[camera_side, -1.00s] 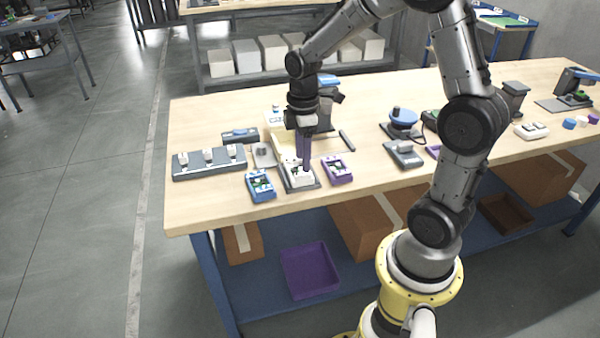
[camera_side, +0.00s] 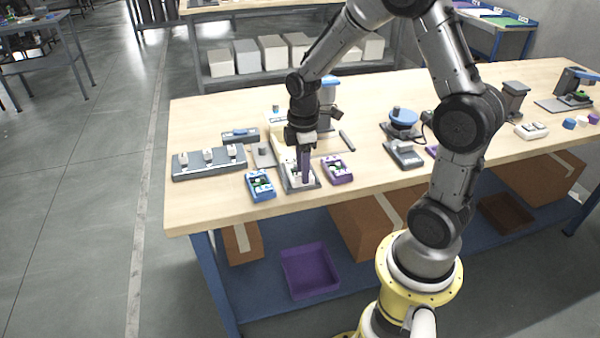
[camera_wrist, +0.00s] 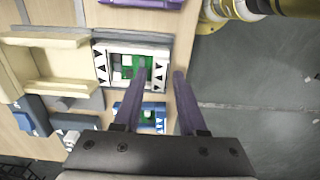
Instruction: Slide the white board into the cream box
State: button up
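The white board (camera_side: 291,166) sits on a dark grey base near the table's front edge. In the wrist view it is a white frame (camera_wrist: 102,66) with black triangles around a green centre. The cream box (camera_side: 281,145) is right behind it, partly hidden by my arm in the side view. It shows as an open cream tray (camera_wrist: 88,39) left of the board in the wrist view. My gripper (camera_wrist: 161,73) points down at the board with purple fingers apart. One finger overlaps the board and the other lies past its right edge in the wrist view. Contact is unclear.
A blue box (camera_side: 260,185) and a purple box (camera_side: 338,169) flank the white board closely. A long grey rack (camera_side: 208,162) stands at the left. Grey and blue devices stand to the right. The table's front edge is close.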

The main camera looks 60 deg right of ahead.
grip_shut()
jog(key=shift+w+d, duration=3.7)
jog(key=shift+o, duration=1.3)
grip_release()
jog(key=shift+r, duration=0.1)
notch_tip(320, 180, up, 6)
jog(key=shift+f, duration=0.1)
